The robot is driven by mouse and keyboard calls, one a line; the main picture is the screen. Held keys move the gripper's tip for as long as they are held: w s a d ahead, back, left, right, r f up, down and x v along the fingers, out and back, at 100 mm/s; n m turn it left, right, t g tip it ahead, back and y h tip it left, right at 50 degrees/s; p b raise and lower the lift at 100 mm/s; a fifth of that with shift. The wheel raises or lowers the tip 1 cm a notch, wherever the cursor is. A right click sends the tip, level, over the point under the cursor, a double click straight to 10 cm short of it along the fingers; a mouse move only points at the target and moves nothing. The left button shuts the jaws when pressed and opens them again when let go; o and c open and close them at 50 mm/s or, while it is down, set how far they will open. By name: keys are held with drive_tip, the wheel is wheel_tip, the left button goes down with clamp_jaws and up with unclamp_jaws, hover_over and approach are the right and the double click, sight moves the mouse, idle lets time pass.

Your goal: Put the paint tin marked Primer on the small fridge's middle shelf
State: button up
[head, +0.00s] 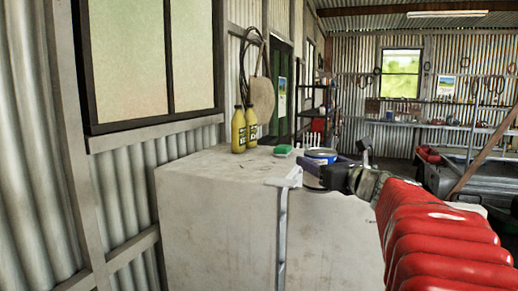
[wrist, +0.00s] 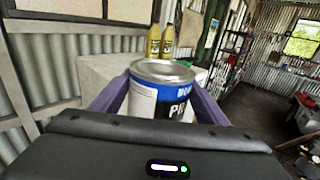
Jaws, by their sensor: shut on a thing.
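My gripper (head: 322,163) is shut on a paint tin (head: 321,154) and holds it upright near the far right of the pale box's top. In the wrist view the tin (wrist: 165,92) stands between my two purple fingers (wrist: 160,98).
Two yellow bottles (head: 239,130) and a green sponge-like block (head: 282,150) are on the box's top. A corrugated wall and window (head: 150,55) border the left. My red arm covers the lower right. A workbench (head: 440,125) runs along the back.

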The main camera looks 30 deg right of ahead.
drive_tip(key=w+a+f+n+y, duration=0.2)
drive_tip(key=w+a+f+y, duration=0.15)
drive_tip(key=a+f, duration=0.6)
drive_tip(key=w+a+f+n+y, duration=0.2)
drive_tip(key=w+a+f+y, duration=0.15)
drive_tip(key=a+f, duration=0.6)
drive_tip(key=s+a+f+n+y, duration=0.1)
drive_tip(key=a+f, duration=1.5)
drive_tip(key=f, duration=0.5)
drive_tip(key=shift+a+g, duration=0.3)
drive_tip(key=shift+s+f, duration=0.1)
